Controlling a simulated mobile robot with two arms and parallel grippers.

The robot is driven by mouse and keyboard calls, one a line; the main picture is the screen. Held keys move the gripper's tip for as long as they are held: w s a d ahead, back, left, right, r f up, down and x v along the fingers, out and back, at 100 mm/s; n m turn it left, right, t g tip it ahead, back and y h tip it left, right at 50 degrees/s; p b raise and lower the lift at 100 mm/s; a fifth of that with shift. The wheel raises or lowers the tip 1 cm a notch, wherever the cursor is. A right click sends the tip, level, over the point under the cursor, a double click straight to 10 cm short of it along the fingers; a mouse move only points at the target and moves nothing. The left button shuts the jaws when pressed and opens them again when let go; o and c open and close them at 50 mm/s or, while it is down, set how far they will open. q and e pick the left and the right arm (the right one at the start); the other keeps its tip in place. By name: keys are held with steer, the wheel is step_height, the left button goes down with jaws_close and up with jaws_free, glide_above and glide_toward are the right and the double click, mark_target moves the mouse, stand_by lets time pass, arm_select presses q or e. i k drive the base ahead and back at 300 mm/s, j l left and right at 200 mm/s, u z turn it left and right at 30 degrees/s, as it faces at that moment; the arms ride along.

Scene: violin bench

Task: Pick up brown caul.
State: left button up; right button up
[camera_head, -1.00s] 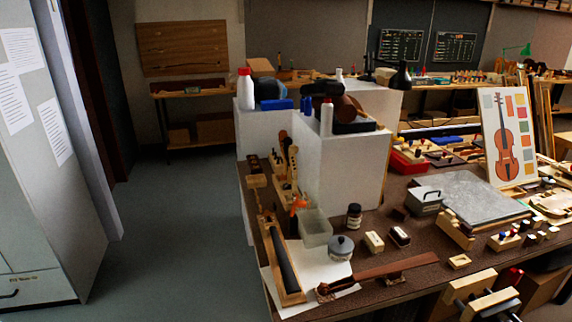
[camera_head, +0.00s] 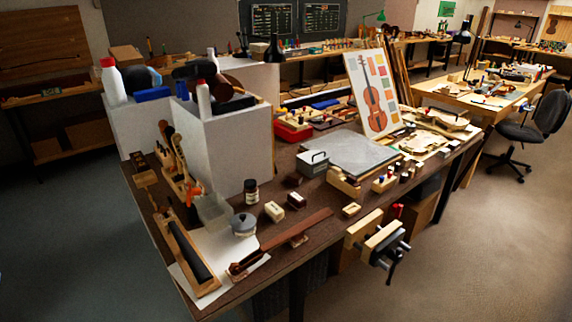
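Several small blocks lie on the brown workbench (camera_head: 330,207), and I cannot tell for sure which one is the brown caul. A dark reddish-brown block (camera_head: 297,201) with a pale patch on top lies mid-bench, just right of a cream block (camera_head: 274,211). Another dark brown block (camera_head: 292,180) lies behind it, left of a grey metal box with a handle (camera_head: 313,163). A long brown violin neck (camera_head: 290,236) lies along the front edge. Neither of my grippers is in view.
A grey lidded pot (camera_head: 243,224), a dark jar (camera_head: 251,190) and a clear container (camera_head: 212,212) stand left of the blocks. White partitions (camera_head: 240,150) rise behind. A vise (camera_head: 380,240) sticks out from the front edge. Open floor (camera_head: 450,250) lies to the right.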

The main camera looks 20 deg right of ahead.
mark_target(350, 180)
steer(key=z, duration=1.45)
steer(key=i+l, duration=0.1)
steer(key=i, duration=0.3)
steer(key=i+l+u, duration=0.1)
steer(key=i, duration=0.3)
steer(key=i+l, duration=0.1)
steer(key=i, duration=0.25)
steer(key=u, duration=0.05)
